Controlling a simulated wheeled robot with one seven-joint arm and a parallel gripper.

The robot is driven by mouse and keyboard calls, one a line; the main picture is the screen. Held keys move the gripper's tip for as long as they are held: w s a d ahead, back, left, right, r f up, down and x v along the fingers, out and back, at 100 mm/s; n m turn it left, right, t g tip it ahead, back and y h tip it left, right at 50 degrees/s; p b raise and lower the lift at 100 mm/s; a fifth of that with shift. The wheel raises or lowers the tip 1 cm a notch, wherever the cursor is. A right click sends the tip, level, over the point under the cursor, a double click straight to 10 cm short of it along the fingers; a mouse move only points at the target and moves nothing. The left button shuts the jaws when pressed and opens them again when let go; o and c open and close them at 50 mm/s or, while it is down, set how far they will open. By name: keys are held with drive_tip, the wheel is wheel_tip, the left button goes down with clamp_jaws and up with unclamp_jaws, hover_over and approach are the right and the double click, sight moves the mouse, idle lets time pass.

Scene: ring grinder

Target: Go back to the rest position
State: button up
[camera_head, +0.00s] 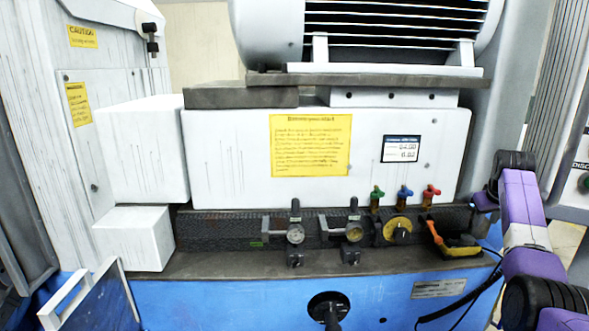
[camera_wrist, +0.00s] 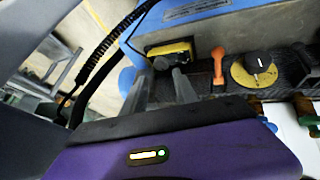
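My gripper (camera_wrist: 161,80) shows in the wrist view with its two grey fingers apart and nothing seen between them. A yellow and black device (camera_wrist: 168,48) lies just beyond the fingertips; I cannot tell whether they touch it. In the head view my purple arm comes in at the right, and my gripper (camera_head: 485,200) is near the right end of the grinder's front ledge, above the yellow and black device (camera_head: 460,243). The fingers are small and partly hidden there.
The grinder (camera_head: 225,150) fills the head view. Its ledge carries an orange lever (camera_wrist: 218,65), a yellow dial (camera_head: 397,231), gauges (camera_head: 295,234) and coloured valves (camera_head: 404,192). A black cable (camera_wrist: 105,45) runs beside my gripper. A blue panel (camera_head: 95,305) stands at lower left.

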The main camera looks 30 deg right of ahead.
drive_tip(key=w+r+t+h, duration=0.2)
drive_tip(key=w+t+h, duration=0.1)
drive_tip(key=w+h, duration=0.15)
drive_tip(key=w+a+f+t, duration=0.35)
drive_tip(key=a+f, duration=0.25)
drive_tip(key=a, duration=0.5)
drive_tip(key=s+a+f+n+t, duration=0.1)
drive_tip(key=a+f+t, duration=0.15)
drive_tip(key=a, duration=0.95)
drive_tip(key=s+a+f+n+t, duration=0.15)
drive_tip(key=a+f, duration=0.25)
drive_tip(key=a, duration=0.8)
drive_tip(key=s+a+r+n+t+y, duration=0.1)
drive_tip(key=s+a+t+y, duration=0.1)
drive_tip(key=s+a, duration=0.7)
drive_tip(key=s+a+r+n+t+y, duration=0.1)
drive_tip(key=s+a+t+y, duration=0.15)
drive_tip(key=s+a, duration=0.75)
drive_tip(key=s+a+f+n+g+y, duration=0.1)
drive_tip(key=s+a+n+g+y, duration=0.2)
drive_tip(key=s+a, duration=0.9)
drive_tip(key=a+y, duration=0.2)
drive_tip(key=y, duration=0.1)
drive_tip(key=shift+a+f, duration=0.15)
drive_tip(key=shift+f, duration=0.1)
drive_tip(key=shift+f, duration=0.1)
